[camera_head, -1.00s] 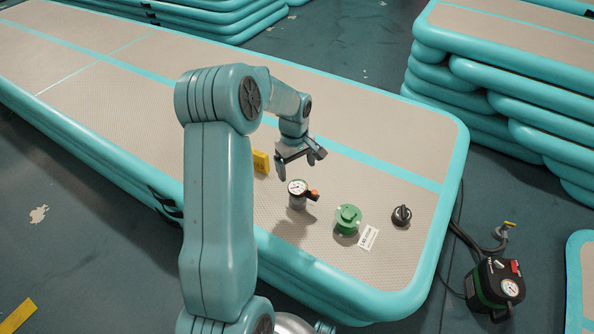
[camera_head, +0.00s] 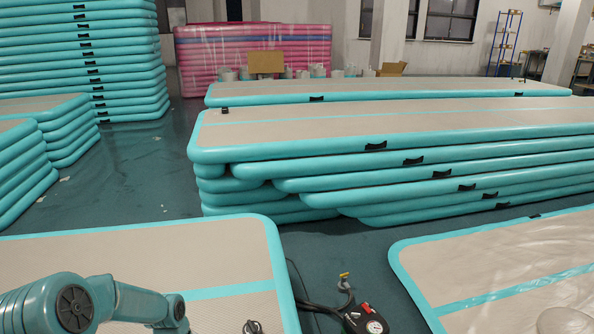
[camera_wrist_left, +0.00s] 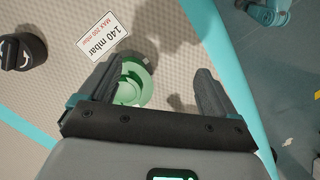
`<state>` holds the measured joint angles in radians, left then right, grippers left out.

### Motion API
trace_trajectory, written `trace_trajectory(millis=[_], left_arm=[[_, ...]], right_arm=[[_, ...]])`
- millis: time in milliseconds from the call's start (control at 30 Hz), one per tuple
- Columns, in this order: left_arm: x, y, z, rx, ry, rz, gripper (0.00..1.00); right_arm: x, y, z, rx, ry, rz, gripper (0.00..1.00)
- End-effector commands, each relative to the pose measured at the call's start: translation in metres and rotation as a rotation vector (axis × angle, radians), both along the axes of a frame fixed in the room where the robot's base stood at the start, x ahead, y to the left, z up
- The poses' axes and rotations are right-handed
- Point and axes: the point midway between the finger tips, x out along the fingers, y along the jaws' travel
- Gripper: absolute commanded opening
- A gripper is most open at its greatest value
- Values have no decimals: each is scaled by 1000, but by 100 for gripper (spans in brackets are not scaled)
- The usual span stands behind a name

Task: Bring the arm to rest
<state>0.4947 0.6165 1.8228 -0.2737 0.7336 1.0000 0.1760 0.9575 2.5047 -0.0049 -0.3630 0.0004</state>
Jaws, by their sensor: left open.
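My left arm (camera_head: 75,305) is at the lower left of the head view, with its gripper cut off by the bottom edge. In the left wrist view, my left gripper (camera_wrist_left: 157,88) is open, with its two dark fingers apart and nothing held between them. A green round valve part (camera_wrist_left: 132,82) lies on the beige track (camera_wrist_left: 165,45) beyond the fingers, partly covered by the left finger. Its contact with the fingers cannot be judged. My right gripper is in neither view.
A black pump (camera_head: 362,318) stands on the floor right of the track (camera_head: 150,250). Stacked tracks (camera_head: 330,140) fill the background. Dark floor runs between them.

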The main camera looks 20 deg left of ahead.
Motion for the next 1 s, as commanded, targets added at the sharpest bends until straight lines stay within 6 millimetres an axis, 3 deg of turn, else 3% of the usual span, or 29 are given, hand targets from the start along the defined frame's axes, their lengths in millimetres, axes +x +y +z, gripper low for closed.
trace_trajectory(millis=[33,200,300,400,500,567,633,700,800,1000], left_arm=[[-6,-34,-15,-41,19,-69,91],[-41,-134,-57,-161,19,-314,91],[-76,-187,-77,-229,-7,-478,91],[-118,-228,-90,-282,-63,-651,91],[-143,-244,-96,-290,-152,-780,91],[-148,-245,-96,-270,-218,-842,91],[-141,-243,-96,-222,-313,-924,91],[-120,-239,-98,-158,-420,-1026,91],[-121,-239,-59,-164,-417,-1041,91],[-121,-239,-3,-164,-416,-1038,91]], right_arm=[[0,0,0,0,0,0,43],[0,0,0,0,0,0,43],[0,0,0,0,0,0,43],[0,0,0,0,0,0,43],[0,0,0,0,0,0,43],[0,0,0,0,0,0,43],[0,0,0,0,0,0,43],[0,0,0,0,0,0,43],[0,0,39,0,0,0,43],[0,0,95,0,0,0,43]])
